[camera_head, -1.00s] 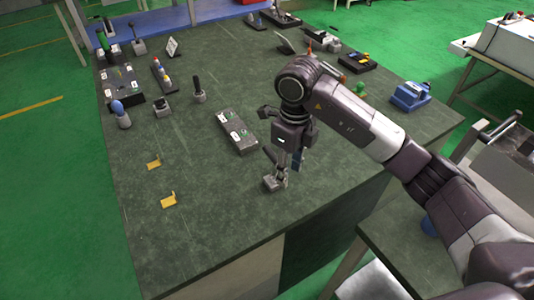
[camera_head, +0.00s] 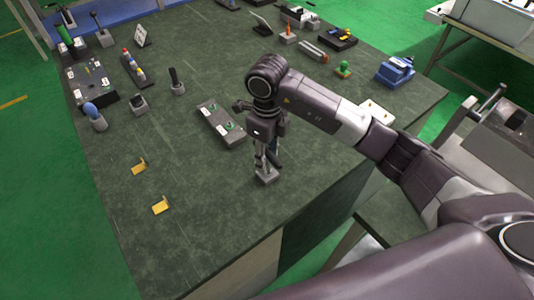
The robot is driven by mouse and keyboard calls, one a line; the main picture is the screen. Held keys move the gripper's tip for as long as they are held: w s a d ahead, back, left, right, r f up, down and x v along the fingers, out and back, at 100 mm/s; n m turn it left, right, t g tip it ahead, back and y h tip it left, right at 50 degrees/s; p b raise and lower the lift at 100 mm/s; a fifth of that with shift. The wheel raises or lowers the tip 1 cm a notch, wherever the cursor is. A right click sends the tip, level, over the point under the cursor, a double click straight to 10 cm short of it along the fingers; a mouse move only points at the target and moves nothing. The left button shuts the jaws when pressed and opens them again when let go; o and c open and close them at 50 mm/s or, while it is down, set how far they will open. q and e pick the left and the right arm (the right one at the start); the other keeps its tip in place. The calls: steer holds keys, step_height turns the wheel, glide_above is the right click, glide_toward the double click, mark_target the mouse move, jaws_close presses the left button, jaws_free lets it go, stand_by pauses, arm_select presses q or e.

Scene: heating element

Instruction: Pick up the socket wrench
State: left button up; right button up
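My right gripper (camera_head: 264,158) points down over the front right part of the dark green table (camera_head: 215,205). Its fingers are at a small grey block (camera_head: 266,175) with a dark upright handle (camera_head: 276,157), partly hidden by the gripper. This may be the socket wrench in its holder, but I cannot tell for certain. I cannot see whether the fingers are closed on the handle or only beside it. My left gripper is not in view.
A grey panel with green parts (camera_head: 220,124) lies just behind the gripper. Two yellow brackets (camera_head: 160,206) lie at the left front. Several handled tools in grey blocks (camera_head: 177,89) stand further back. A blue device (camera_head: 395,70) is at the right.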

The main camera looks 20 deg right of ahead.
mark_target(267, 164)
steer(key=shift+f+p, duration=0.35)
steer(key=shift+f, duration=1.35)
steer(key=shift+w, duration=0.1)
jaws_close()
